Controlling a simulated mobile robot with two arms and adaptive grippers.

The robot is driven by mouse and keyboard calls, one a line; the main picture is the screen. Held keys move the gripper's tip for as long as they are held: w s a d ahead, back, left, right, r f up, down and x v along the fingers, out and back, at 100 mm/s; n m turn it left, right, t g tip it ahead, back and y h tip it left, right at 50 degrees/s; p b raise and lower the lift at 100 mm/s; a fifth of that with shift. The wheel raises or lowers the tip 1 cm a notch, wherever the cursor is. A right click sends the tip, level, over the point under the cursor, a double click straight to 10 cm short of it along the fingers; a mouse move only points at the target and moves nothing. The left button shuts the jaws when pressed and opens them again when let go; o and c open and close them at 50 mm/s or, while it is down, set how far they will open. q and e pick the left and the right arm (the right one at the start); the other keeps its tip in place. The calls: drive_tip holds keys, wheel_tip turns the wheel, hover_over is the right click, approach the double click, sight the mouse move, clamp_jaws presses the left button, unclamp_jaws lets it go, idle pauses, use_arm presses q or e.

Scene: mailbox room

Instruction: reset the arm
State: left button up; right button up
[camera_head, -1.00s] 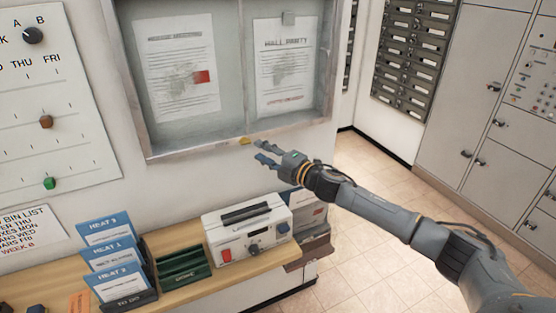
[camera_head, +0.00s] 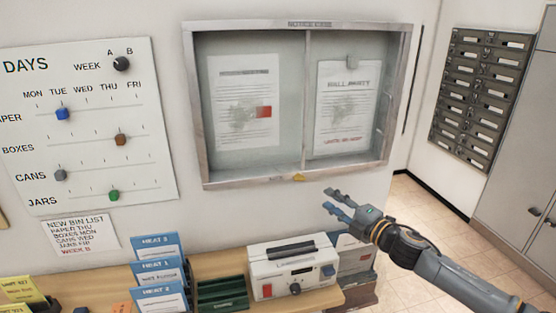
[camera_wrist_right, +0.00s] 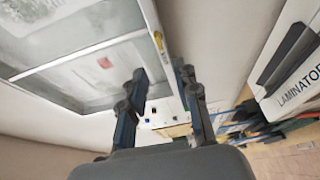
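My right gripper (camera_head: 338,203) is at the end of the arm that comes in from the lower right. It is in the air in front of the wall, below the right part of the notice case (camera_head: 250,183). Its two fingers are apart with nothing between them. The right wrist view also shows the right gripper (camera_wrist_right: 160,75) with its blue-grey fingers spread and empty. The notice case frame (camera_wrist_right: 155,25) is close by in that view. My left gripper is in neither view.
A white laminator (camera_head: 262,266) stands on the wooden shelf (camera_head: 210,265) below the gripper. Blue HEAT cards (camera_head: 158,270) and a green holder (camera_head: 222,293) are beside it. A days board (camera_head: 90,130) with sliders hangs at left. Metal mailboxes (camera_head: 480,95) are at right. Floor (camera_head: 420,215) shows clear.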

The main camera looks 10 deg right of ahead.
drive_tip(key=s+a+f+m+g+h, duration=0.2)
drive_tip(key=s+a+f+m+h, duration=0.15)
drive_tip(key=s+f+m, duration=0.4)
drive_tip(key=s+a+f+m+g+h, duration=0.25)
drive_tip(key=s+a+f+m, duration=0.3)
drive_tip(key=s+f, duration=0.35)
drive_tip(key=s+d+f+m+g+h, duration=0.1)
drive_tip(key=s+f+m+g, duration=0.25)
drive_tip(key=s, duration=0.85)
drive_tip(key=s+f+m+g, duration=0.2)
drive_tip(key=s+m+g, duration=0.3)
drive_tip(key=s, duration=0.8)
wheel_tip(320, 180, down, 30)
drive_tip(key=g+b, duration=0.1)
drive_tip(key=b, duration=0.4)
drive_tip(key=s+d+f+b, duration=0.1)
drive_tip(key=s+f+b, duration=0.1)
drive_tip(key=s+f, duration=0.6)
drive_tip(key=s+d+f+g+b, duration=0.1)
drive_tip(key=s+d+f, duration=0.1)
drive_tip(key=s+f, duration=0.7)
wheel_tip(320, 180, down, 5)
drive_tip(key=shift+s+r+n+b, duration=0.15)
drive_tip(key=shift+n+b, duration=0.25)
drive_tip(key=shift+n, duration=0.05)
